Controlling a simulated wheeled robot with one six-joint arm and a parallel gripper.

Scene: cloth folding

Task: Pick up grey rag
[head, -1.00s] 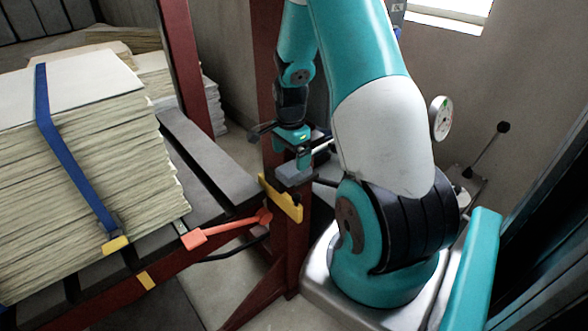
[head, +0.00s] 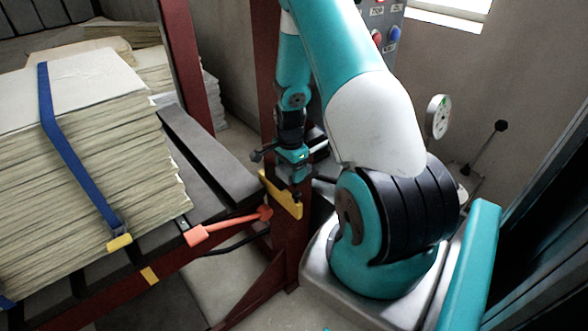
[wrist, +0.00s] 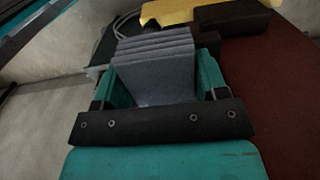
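The grey rag (wrist: 155,72) is in the wrist view, a folded grey cloth with several stacked pleats at its far end. It lies between the two teal fingers of my gripper (wrist: 160,85), which flank it closely on both sides and look shut on it. In the head view my gripper (head: 295,178) points down beside the dark red post, just above the yellow bracket. The rag cannot be made out in the head view now.
A yellow bracket (head: 282,196) is fixed to the dark red post (head: 287,235). It also shows in the wrist view (wrist: 168,12). An orange-handled lever (head: 225,231) is close by. A strapped paper stack (head: 85,160) stands at left. A button panel (head: 385,25) is behind my arm.

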